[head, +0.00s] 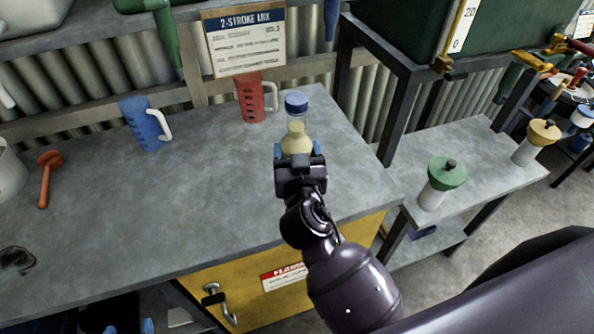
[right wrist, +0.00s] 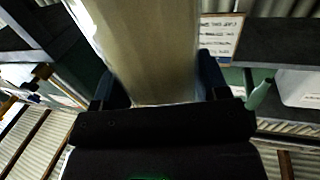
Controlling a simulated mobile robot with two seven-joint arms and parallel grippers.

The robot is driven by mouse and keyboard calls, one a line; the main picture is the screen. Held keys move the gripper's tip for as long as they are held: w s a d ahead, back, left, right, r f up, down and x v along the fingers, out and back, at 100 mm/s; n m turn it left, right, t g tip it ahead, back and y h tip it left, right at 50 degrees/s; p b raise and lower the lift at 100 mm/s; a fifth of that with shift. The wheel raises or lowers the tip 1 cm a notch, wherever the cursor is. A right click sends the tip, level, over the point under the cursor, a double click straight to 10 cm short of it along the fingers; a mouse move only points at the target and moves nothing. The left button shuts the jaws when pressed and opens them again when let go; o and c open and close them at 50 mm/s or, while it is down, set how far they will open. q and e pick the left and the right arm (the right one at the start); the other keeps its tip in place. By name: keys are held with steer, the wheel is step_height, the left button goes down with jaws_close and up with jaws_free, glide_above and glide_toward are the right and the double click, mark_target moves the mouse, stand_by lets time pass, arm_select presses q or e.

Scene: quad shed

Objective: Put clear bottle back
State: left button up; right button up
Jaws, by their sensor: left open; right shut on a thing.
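The clear bottle (head: 296,130) has a blue cap and pale yellow liquid. It is upright over the right end of the grey workbench (head: 230,185). My right gripper (head: 298,152) is shut around its lower part. The right wrist view shows the bottle (right wrist: 150,50) between both fingers. The gripper hides the bottle's base in the head view, so I cannot tell whether it touches the bench. My left gripper (head: 129,327) shows only as blue fingertips at the bottom edge, apart and empty, low in front of the bench.
A red jug (head: 252,100) stands behind and left of the bottle, and a blue jug (head: 145,125) farther left. An orange-red tool (head: 46,178) lies at the left. A lower side table (head: 478,165) holds green-topped (head: 440,182) and yellow-topped (head: 537,141) containers. The bench's middle is clear.

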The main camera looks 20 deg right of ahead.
steer(key=shift+f+b, duration=1.5)
steer(key=shift+f, duration=0.75)
steer(key=shift+r, duration=0.1)
steer(key=shift+f+b, duration=0.2)
steer(key=shift+b, duration=0.1)
steer(key=o, duration=1.3)
steer(key=shift+r, duration=0.1)
